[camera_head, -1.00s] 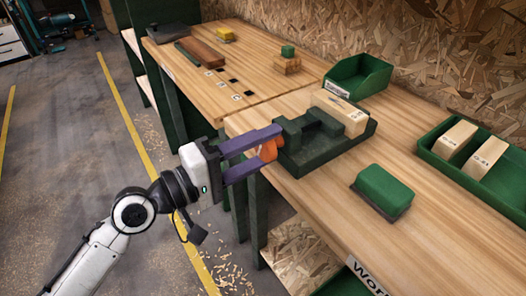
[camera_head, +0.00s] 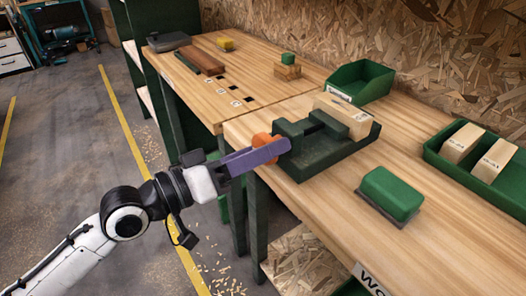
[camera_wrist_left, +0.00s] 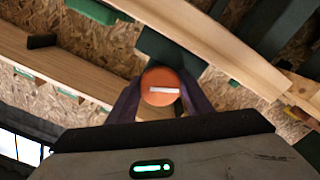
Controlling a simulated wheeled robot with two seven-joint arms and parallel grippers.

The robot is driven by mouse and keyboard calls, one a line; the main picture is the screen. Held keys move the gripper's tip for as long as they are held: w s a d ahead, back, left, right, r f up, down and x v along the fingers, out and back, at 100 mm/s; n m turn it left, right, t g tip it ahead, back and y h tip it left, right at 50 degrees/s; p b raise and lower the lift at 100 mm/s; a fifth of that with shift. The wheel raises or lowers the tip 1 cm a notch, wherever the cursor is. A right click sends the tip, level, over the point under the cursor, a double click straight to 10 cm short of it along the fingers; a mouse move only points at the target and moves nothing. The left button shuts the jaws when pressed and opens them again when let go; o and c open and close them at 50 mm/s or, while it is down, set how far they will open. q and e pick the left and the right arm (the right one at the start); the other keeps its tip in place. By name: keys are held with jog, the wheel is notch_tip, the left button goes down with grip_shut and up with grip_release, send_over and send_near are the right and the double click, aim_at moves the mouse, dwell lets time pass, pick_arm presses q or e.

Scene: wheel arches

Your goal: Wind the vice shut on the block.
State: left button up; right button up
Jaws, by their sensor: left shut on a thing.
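The dark green vice (camera_head: 320,150) sits at the front edge of the wooden bench. A pale wooden block (camera_head: 345,113) with a printed label lies in it, toward the far jaw. Whether a gap is left between jaw and block is hard to tell. The orange handle (camera_head: 264,143) is at the vice's near end, over the bench edge. My left gripper (camera_head: 272,150), with purple fingers, is shut on the handle. In the left wrist view the orange handle (camera_wrist_left: 160,87) shows as a disc with a white bar, between the two fingers. My right gripper is out of view.
A green brush-like block (camera_head: 391,193) lies right of the vice. A green tray (camera_head: 450,170) with labelled wooden blocks stands at the right. An empty green bin (camera_head: 359,78) is behind the vice. Small blocks (camera_head: 287,68) are stacked farther left.

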pick_arm(q)
jog(key=shift+f+m, duration=0.15)
jog(key=shift+m, duration=0.25)
jog(key=o, duration=1.1)
jog(key=shift+c, duration=0.2)
jog(key=b+v, duration=0.2)
jog(key=v, duration=0.8)
jog(key=shift+a, duration=0.15)
jog(key=shift+s, duration=0.1)
